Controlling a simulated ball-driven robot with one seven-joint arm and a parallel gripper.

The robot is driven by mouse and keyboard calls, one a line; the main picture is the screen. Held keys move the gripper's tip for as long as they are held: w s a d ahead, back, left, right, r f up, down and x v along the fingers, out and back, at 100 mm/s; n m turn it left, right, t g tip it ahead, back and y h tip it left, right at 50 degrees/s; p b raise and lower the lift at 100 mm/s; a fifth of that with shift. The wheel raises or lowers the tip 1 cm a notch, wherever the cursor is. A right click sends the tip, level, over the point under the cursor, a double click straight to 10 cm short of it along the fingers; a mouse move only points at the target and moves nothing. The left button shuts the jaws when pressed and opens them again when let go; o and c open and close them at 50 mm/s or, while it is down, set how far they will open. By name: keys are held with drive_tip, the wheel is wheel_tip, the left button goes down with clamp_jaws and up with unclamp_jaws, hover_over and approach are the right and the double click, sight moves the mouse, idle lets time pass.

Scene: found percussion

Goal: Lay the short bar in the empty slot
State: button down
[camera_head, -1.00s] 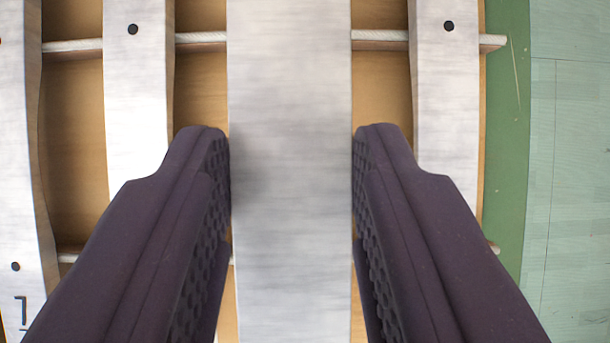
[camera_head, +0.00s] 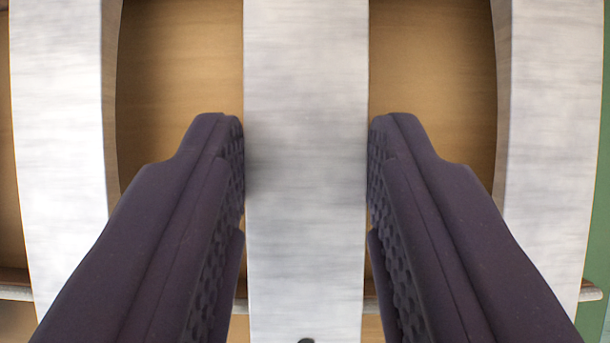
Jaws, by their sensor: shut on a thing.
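The short bar (camera_head: 305,90) is a pale grey metal bar that runs up and down the middle of the view. My gripper (camera_head: 306,165) is shut on it, one dark textured finger against each side. The bar is over the gap between two other metal bars of a wooden-framed instrument. A dark spot shows on the bar at the bottom edge of the view. Both ends of the bar are out of view, and I cannot tell whether it rests on the rails.
A metal bar stands on the left (camera_head: 60,130) and another on the right (camera_head: 550,130), each apart from the held bar. A pale rail (camera_head: 590,293) crosses low in the view. The brown wooden box floor (camera_head: 430,60) shows between the bars. A green surface (camera_head: 603,210) lies at the right edge.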

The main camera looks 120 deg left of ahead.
drive_tip(key=shift+f+b, duration=0.35)
drive_tip(key=shift+f, duration=0.05)
drive_tip(key=c, duration=0.6)
unclamp_jaws()
